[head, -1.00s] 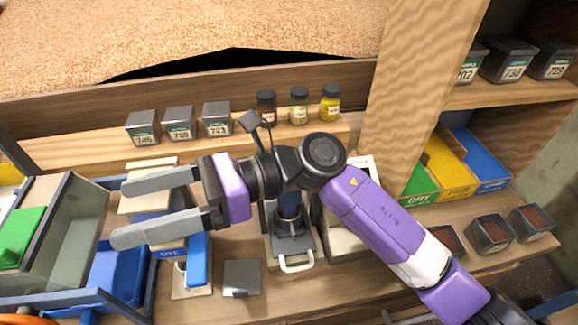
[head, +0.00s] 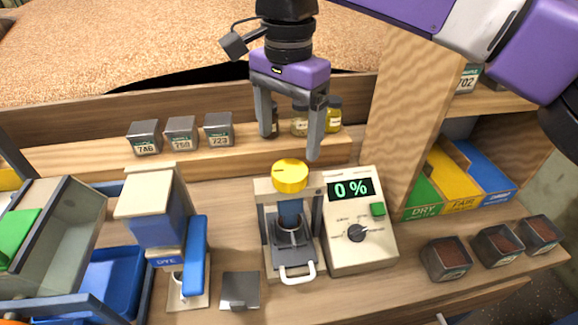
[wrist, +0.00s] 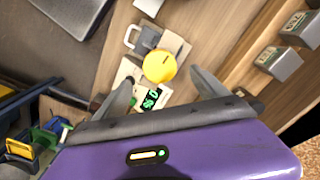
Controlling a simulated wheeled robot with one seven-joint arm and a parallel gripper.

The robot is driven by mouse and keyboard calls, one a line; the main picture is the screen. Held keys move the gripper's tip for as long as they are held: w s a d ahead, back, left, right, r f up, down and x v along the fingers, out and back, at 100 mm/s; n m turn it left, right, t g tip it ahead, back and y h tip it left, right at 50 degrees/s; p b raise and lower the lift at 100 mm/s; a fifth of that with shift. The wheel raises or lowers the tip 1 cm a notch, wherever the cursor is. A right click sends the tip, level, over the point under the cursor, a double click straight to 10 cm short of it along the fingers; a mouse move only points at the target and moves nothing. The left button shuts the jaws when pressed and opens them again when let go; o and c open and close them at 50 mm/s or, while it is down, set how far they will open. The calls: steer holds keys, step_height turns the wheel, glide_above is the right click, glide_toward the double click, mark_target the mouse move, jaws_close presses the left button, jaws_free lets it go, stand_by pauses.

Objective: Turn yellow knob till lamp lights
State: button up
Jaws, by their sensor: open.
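The yellow knob (head: 290,176) sits on top of a small press-like device (head: 268,212) with a white handle at its foot. My gripper (head: 290,148) is open and points down just above and behind the knob in the head view. In the wrist view the knob (wrist: 160,67) shows beyond and between the open fingers (wrist: 165,82), apart from them. I cannot tell which part is the lamp.
A dye dispenser (head: 150,205) with a blue lever stands to the left, beside a dark square plate (head: 240,291). Jars and numbered tins (head: 181,132) line the shelf behind. A wooden post (head: 405,110) rises at the right, near several sample tins (head: 446,258).

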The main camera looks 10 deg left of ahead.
mark_target(289, 170)
steer(key=shift+d+f, duration=0.2)
steer(key=shift+f, duration=0.1)
steer(key=shift+a+f, duration=0.1)
steer(key=shift+f, duration=3.45)
steer(key=shift+p, duration=0.3)
steer(key=c, duration=1.4)
